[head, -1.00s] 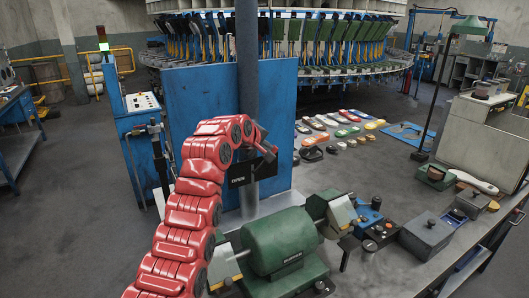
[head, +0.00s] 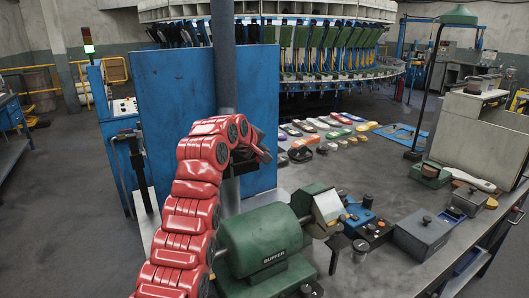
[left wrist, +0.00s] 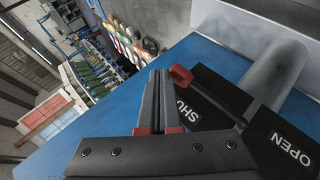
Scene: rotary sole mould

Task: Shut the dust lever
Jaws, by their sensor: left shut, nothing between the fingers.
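The dust lever shows in the left wrist view as a thin dark rod with a red knob (left wrist: 181,75). The rod lies across the black plate, between the word SHUT (left wrist: 202,108) and the word OPEN (left wrist: 291,150). A grey dust pipe (left wrist: 274,75) stands beside it; in the head view the pipe (head: 223,60) rises dark and upright. My left gripper (left wrist: 158,78) is shut and empty, its tips just left of the knob; contact cannot be told. In the head view my left gripper (head: 262,152) is in front of the pipe and hides the lever.
A blue panel (head: 160,120) stands behind my left arm. A green buffer (head: 262,240) sits on the bench close to the arm's right. Grey boxes (head: 425,235) and several coloured soles (head: 310,125) lie farther right. The rotary machine (head: 320,60) is behind.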

